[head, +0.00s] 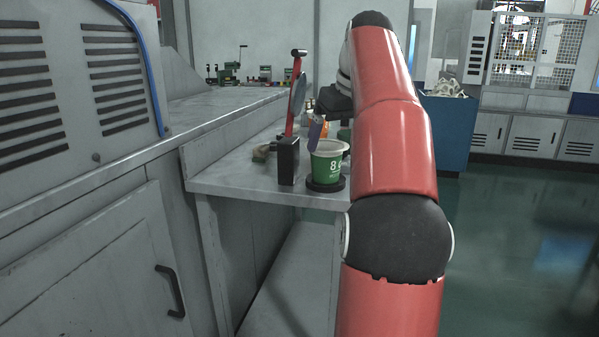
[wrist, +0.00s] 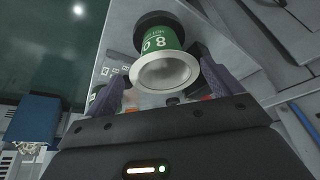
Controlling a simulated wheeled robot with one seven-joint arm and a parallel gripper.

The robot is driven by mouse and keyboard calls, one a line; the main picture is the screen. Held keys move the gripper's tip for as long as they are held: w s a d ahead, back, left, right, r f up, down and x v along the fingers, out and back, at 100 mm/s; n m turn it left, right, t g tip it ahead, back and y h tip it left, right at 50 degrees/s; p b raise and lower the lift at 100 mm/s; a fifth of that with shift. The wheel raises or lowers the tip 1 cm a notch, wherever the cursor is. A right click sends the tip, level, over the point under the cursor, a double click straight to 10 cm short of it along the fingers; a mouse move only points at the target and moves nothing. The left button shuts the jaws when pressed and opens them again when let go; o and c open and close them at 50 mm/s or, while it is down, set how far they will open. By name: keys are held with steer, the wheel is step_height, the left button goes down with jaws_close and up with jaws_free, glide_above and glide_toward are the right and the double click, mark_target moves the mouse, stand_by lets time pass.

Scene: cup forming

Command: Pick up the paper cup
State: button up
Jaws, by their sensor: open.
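A green and white paper cup (head: 328,164) stands upright on a round black base (head: 326,185) near the front edge of the grey side table. In the wrist view the cup (wrist: 165,62) is ahead of my gripper (wrist: 166,92), with its white rim toward the camera. The two purple fingers are apart, one on each side of the cup's rim. I cannot tell whether either finger touches it.
A black box (head: 288,161) stands just left of the cup. A red stand with a round disc (head: 297,95) is behind it. The side table (head: 225,177) adjoins a grey machine cabinet on the left. A blue bin (head: 452,130) stands beyond my arm. The green floor at right is clear.

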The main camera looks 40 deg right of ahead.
mark_target(324, 161)
steer(key=b+x, duration=0.1)
steer(key=x, duration=0.4)
steer(key=b+x, duration=0.1)
steer(key=x, duration=0.2)
steer(key=shift+w+a+r+b, duration=0.1)
steer(key=shift+w+r+b, duration=0.05)
steer(key=shift+w+b, duration=0.2)
steer(key=c, duration=1.1)
steer(key=shift+r, duration=0.15)
